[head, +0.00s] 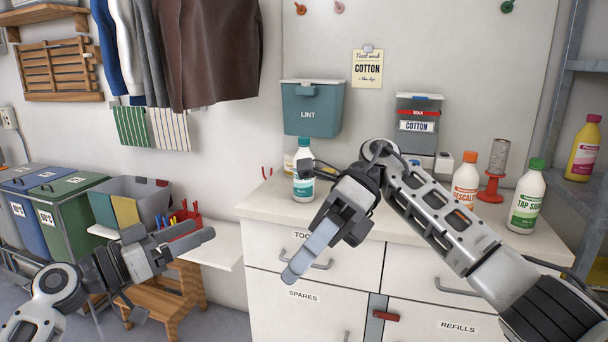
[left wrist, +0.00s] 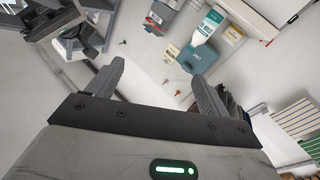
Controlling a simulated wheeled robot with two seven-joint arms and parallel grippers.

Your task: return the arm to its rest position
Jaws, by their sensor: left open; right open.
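My left gripper (head: 176,272) reaches in from the lower left in the head view, over the wooden step stool and beside the white wall shelf. Its jaws are apart with nothing between them. The left wrist view shows its two fingers (left wrist: 155,88) spread and empty. My right gripper (head: 312,224) hangs in front of the white cabinet's counter edge, its arm coming in from the right. It is open, and I see nothing held in it. A white bottle with a teal label (head: 303,188) stands on the counter just behind it, partly covered.
The white counter (head: 265,205) carries an orange-capped descaler bottle (head: 466,181), a red spool stand (head: 493,187) and a green-capped bottle (head: 526,198). A teal lint bin (head: 311,107) hangs on the wall. Lidded bins (head: 72,210) and a wooden stool (head: 172,300) stand at left.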

